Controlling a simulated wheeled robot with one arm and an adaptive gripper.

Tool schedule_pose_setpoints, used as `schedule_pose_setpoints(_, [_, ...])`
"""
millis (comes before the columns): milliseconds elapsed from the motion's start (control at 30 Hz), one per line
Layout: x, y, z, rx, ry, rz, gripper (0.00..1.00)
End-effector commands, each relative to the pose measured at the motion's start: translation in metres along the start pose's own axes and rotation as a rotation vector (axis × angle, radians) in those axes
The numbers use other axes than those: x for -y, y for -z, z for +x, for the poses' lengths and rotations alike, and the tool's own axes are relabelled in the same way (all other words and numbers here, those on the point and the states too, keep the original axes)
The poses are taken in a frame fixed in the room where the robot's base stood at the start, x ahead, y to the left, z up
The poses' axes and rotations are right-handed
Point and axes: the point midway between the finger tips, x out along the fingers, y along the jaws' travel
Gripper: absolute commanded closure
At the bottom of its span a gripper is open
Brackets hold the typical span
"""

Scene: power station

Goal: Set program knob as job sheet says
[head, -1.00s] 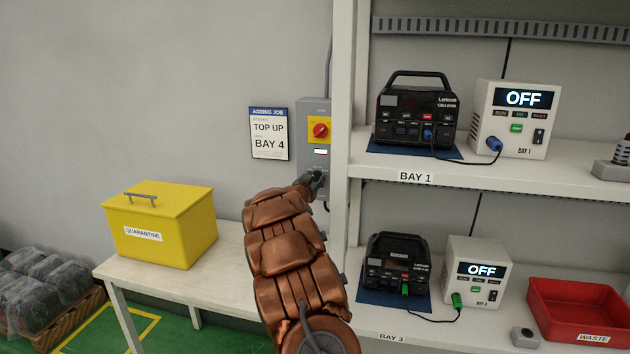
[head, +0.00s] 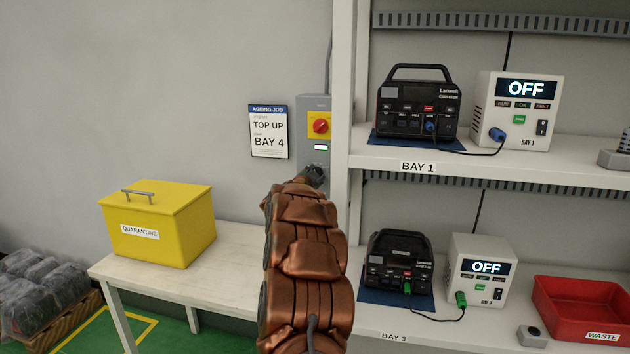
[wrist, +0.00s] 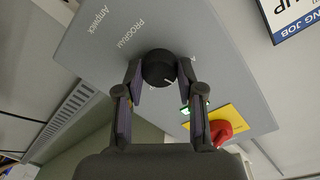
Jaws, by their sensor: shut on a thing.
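The job sheet (head: 268,131) on the wall is headed "AGEING JOB" and reads "TOP UP" and "BAY 4". Right of it, a grey control panel (head: 306,106) is fixed beside the shelf post. In the wrist view the panel (wrist: 95,55) bears the word "PROGRAM" above a round black program knob (wrist: 157,66). A pale pointer line on the knob points to the lower right of that view. My gripper (wrist: 157,76) is shut on the knob, one finger on each side. It also shows in the head view (head: 315,174), where it hides the knob. The position labels around the knob are mostly hidden.
A red rotary switch on a yellow plate (head: 320,126) sits above the knob, with a small lit display (head: 320,147) between. The shelf post (head: 341,240) is close on the right. A yellow quarantine box (head: 165,240) stands on the table at left.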

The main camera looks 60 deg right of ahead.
Motion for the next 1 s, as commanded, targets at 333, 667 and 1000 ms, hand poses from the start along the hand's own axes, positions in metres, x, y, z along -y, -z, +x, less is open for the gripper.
schedule_pose_setpoints(333, [0.0006, -0.0041, -0.0007, 0.018, 0.000, 0.196, 0.97])
schedule_pose_setpoints(667, [0.0000, -0.0038, -0.0005, 0.024, -0.002, 0.262, 0.97])
schedule_pose_setpoints(1000, [0.0000, -0.0035, -0.0005, 0.024, -0.002, 0.265, 0.97])
